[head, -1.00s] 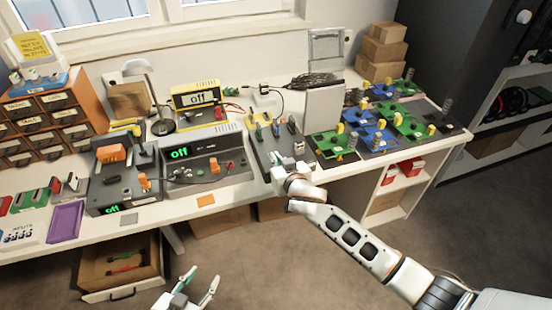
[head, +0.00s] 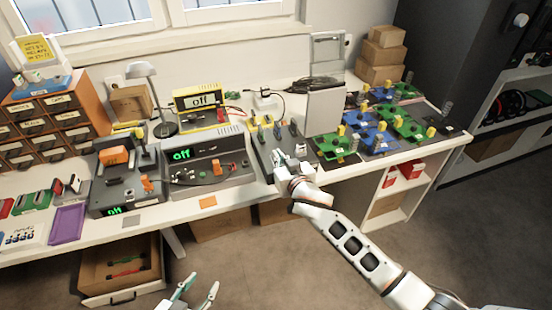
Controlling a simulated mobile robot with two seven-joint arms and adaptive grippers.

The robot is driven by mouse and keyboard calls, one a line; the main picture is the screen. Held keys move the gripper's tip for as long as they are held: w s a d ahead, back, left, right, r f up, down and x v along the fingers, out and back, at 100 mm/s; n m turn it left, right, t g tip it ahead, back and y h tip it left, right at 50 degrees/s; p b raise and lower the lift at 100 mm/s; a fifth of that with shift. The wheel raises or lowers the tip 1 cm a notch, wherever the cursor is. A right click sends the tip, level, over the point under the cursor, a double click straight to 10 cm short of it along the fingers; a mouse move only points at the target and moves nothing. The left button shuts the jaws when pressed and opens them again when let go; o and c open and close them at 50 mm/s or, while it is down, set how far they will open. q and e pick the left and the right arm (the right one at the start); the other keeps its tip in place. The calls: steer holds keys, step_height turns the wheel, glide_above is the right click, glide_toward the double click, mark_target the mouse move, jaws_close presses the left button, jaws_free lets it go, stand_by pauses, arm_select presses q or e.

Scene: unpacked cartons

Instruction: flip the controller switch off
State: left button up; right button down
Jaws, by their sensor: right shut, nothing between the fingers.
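A dark grey switch box (head: 265,160) with several upright levers (head: 277,133) stands at the bench's front edge, right of the grey power supply. I cannot tell which lever is the controller switch, and no label is readable. My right gripper (head: 287,162) is shut and empty at the front of this box, hiding part of its front. Whether it touches a lever cannot be told. My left gripper (head: 201,288) is open and empty, low in front of the bench, with its fingers spread.
A grey upright panel (head: 323,113) and green and blue circuit boards (head: 340,146) stand to the right. A drawer (head: 120,275) is open below.

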steer(key=shift+r+p, duration=0.5)
steer(key=shift+r, duration=0.4)
arm_select(q)
steer(key=shift+s+a+r, duration=0.1)
steer(key=shift+s+a, duration=0.4)
steer(key=shift+a, duration=0.05)
arm_select(e)
steer(key=s+d, duration=0.3)
steer(key=s, duration=0.6)
steer(key=shift+s+r, duration=0.3)
steer(key=shift+f, duration=0.1)
arm_select(q)
steer(key=shift+a, duration=0.1)
arm_select(e)
steer(key=s+d+f+g, duration=0.1)
steer(key=s+d+f, duration=0.4)
steer(key=s, duration=0.3)
steer(key=s+d+f+g+h, duration=0.1)
steer(key=s+d+f, duration=0.5)
steer(key=s+f, duration=0.1)
steer(key=s+d+f+g+h, duration=0.1)
steer(key=s+d+f, duration=0.4)
steer(key=s, duration=0.5)
steer(key=shift+d+f+n, duration=0.15)
steer(key=shift+f+n, duration=0.15)
steer(key=shift+f, duration=0.65)
